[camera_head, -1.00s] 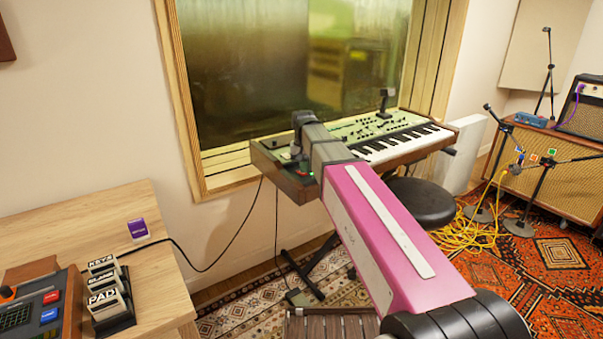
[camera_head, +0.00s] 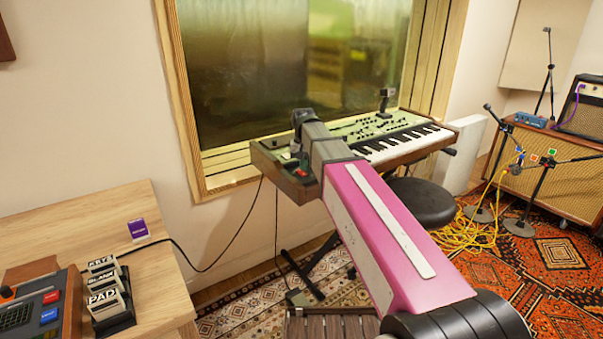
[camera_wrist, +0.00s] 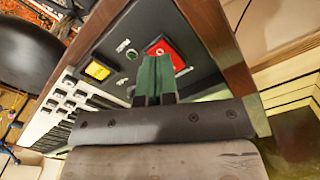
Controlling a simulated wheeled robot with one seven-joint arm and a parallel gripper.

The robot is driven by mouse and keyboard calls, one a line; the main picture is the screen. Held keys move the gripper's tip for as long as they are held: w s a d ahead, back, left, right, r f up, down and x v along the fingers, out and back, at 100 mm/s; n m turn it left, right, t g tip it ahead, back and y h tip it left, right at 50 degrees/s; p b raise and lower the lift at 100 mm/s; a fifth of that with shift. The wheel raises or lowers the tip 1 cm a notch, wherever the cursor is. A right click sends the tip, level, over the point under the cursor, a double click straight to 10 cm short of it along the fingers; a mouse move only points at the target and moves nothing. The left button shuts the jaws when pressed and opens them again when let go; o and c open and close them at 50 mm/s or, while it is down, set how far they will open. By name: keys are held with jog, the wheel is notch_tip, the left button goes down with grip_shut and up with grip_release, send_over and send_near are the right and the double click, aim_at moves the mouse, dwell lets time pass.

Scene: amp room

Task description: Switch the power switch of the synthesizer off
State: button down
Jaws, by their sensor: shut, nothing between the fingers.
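The synthesizer (camera_head: 395,140) stands below the window on a stand, with its keys to the right. In the wrist view its dark panel shows a red power switch (camera_wrist: 165,50) in a wooden-edged corner; the switch also shows as a small red spot in the head view (camera_head: 302,172). My gripper (camera_wrist: 155,62) has its green fingers shut together, empty, with tips right at the lower edge of the red switch. I cannot tell if they touch it. A small round indicator (camera_wrist: 131,54) beside the switch looks dark green, with no bright glow.
A yellow switch (camera_wrist: 98,70) sits left of the red one in the wrist view. A dark stool (camera_head: 420,202) stands close in front of the synthesizer. A wooden desk (camera_head: 165,275) is at the left. Yellow cables (camera_head: 480,240) lie on the rug.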

aim_at(303, 174)
jog(key=shift+r, duration=2.75)
jog(key=shift+s, duration=0.1)
